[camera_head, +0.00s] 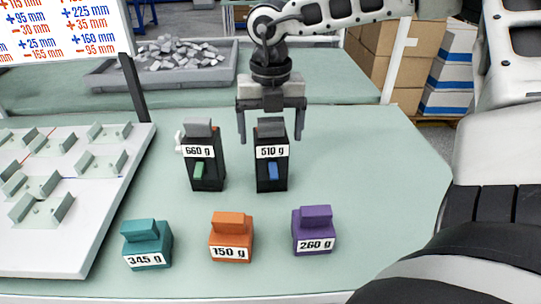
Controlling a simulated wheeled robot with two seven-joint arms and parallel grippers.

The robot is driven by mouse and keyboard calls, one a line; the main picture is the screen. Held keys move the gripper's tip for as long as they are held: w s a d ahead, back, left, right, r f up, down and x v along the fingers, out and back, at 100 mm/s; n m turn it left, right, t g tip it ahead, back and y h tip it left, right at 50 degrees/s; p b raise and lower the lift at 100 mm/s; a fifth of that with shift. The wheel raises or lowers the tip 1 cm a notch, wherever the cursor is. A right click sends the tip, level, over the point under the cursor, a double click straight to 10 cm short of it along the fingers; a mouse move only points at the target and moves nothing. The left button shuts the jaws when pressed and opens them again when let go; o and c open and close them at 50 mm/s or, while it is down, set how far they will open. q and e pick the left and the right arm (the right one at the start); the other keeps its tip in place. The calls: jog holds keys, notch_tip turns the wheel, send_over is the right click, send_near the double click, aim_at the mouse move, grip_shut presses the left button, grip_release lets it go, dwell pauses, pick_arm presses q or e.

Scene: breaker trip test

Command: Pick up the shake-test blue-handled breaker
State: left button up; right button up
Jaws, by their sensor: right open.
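The blue-handled breaker (272,158) is a black upright block with a grey top, a white "510 g" label and a blue lever, standing on the pale green table. My right gripper (271,138) points down over it, with its two fingers apart on the left and right of the breaker's top. A gap shows between each finger and the breaker. A similar black breaker with a green handle (205,160), labelled "660 g", stands just to the left. My left gripper is out of the frame.
Teal (147,243), orange (231,238) and purple (314,231) labelled weights stand in front. A white panel with metal brackets (62,245) lies at left. A grey tray of metal pieces (115,78) is behind. The table right of the blue-handled breaker is clear.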

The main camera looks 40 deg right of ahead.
jog(key=shift+c, duration=0.3)
jog(key=shift+r, duration=0.1)
grip_shut()
notch_tip(320, 180, up, 10)
jog(key=shift+b, duration=0.35)
dwell(0.5)
